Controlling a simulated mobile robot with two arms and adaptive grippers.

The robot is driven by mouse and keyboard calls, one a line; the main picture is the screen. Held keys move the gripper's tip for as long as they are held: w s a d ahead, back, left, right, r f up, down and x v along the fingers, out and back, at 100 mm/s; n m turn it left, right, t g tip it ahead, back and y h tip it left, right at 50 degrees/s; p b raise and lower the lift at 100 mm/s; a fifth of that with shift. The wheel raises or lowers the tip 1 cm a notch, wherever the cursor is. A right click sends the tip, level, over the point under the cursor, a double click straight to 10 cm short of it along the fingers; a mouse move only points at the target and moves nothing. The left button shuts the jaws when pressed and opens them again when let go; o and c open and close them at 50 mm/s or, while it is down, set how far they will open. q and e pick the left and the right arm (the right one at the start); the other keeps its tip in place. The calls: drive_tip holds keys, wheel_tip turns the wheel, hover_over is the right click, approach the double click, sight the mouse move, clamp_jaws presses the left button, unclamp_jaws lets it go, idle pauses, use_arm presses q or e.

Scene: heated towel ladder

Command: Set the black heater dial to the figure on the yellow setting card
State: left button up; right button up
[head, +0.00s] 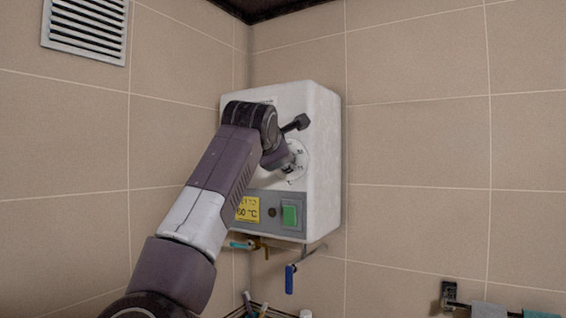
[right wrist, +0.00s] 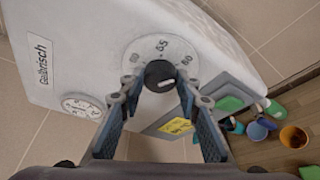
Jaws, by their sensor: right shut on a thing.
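The white heater box (head: 323,150) hangs in the wall corner. The black heater dial (right wrist: 158,74) sits on a white scale disc (right wrist: 175,48), which also shows in the head view (head: 302,160). My right gripper (right wrist: 159,88) is shut on the dial, one finger on each side. A short white mark shows on the dial, but I cannot tell which figure it points at. Several printed figures show on the disc, small and tilted. The yellow setting card (head: 248,209) reads 60 °C, its upper line partly unreadable. My left gripper is not in view.
A green switch (head: 290,215) and a dark round knob (head: 272,212) sit on the grey lower panel. A round white gauge (right wrist: 83,105) is on the box. Pipes with a blue-handled valve (head: 290,278) hang below.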

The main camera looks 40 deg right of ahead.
drive_tip(key=shift+o, duration=0.2)
drive_tip(key=shift+r, duration=0.2)
drive_tip(key=o, duration=0.9)
drive_tip(key=shift+o, duration=1.1)
drive_tip(key=shift+d+f, duration=0.15)
drive_tip(key=shift+f, duration=0.05)
drive_tip(key=shift+r, duration=0.15)
wheel_tip(320, 180, up, 9)
drive_tip(key=shift+f, duration=0.2)
drive_tip(key=shift+w+r, duration=0.15)
drive_tip(key=shift+r, duration=0.25)
drive_tip(key=shift+s+r, duration=0.2)
drive_tip(key=shift+r, duration=0.05)
drive_tip(key=shift+o, duration=0.2)
